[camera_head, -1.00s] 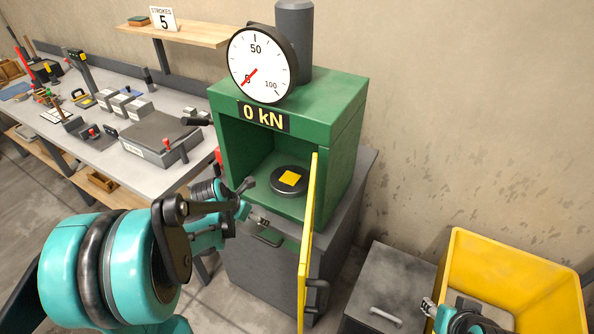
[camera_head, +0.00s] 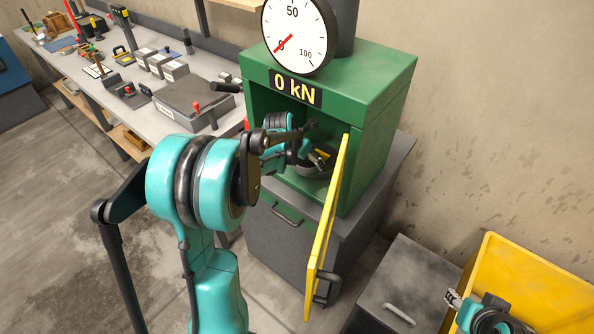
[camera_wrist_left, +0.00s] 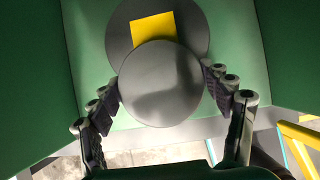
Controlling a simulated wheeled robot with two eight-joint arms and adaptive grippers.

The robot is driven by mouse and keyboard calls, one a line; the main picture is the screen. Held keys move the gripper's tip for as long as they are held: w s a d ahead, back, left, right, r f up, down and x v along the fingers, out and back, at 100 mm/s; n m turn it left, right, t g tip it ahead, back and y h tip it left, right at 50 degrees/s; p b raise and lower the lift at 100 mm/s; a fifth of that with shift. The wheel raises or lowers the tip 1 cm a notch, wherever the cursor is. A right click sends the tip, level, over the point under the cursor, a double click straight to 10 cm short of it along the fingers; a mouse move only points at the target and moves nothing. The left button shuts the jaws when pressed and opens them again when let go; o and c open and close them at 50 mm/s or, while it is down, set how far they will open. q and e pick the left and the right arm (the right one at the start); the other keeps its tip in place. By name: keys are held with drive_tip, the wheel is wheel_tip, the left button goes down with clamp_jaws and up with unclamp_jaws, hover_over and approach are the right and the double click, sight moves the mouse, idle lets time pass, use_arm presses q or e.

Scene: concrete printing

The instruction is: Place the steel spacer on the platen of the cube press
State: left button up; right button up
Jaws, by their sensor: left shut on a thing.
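The steel spacer (camera_wrist_left: 161,83) is a plain grey disc between the two fingers of my left gripper (camera_wrist_left: 164,92) in the left wrist view. Behind it is the dark round platen (camera_wrist_left: 120,38) with a yellow square (camera_wrist_left: 152,27) on it. The disc overlaps the platen's near part in that view; I cannot tell whether they touch. In the head view my left gripper (camera_head: 315,158) is inside the green cube press (camera_head: 375,85), over the platen, and largely hides the spacer. My right gripper (camera_head: 454,298) is at the lower right, its jaw state unclear.
The yellow press door (camera_head: 328,225) stands open close to the right of my left arm. The gauge (camera_head: 297,35) reads 0 kN. A yellow bin (camera_head: 490,260) and a grey box (camera_head: 405,280) are at the lower right. A workbench (camera_head: 165,128) with tools stands at the left.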

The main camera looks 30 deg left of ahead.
use_arm(q)
drive_tip(key=shift+w+d+r, duration=0.1)
drive_tip(key=shift+w+d, duration=0.05)
drive_tip(key=shift+w, duration=1.45)
drive_tip(key=w, duration=0.1)
drive_tip(key=w+b, duration=0.1)
drive_tip(key=w, duration=0.1)
drive_tip(key=shift+w+d, duration=0.3)
drive_tip(key=shift+w, duration=0.05)
drive_tip(key=shift+s+f+b, duration=0.1)
drive_tip(key=shift+f+b, duration=0.25)
drive_tip(key=shift+b, duration=0.2)
drive_tip(key=o, duration=1.5)
drive_tip(key=shift+f, duration=0.1)
drive_tip(key=o, duration=0.4)
drive_tip(key=shift+s, duration=0.1)
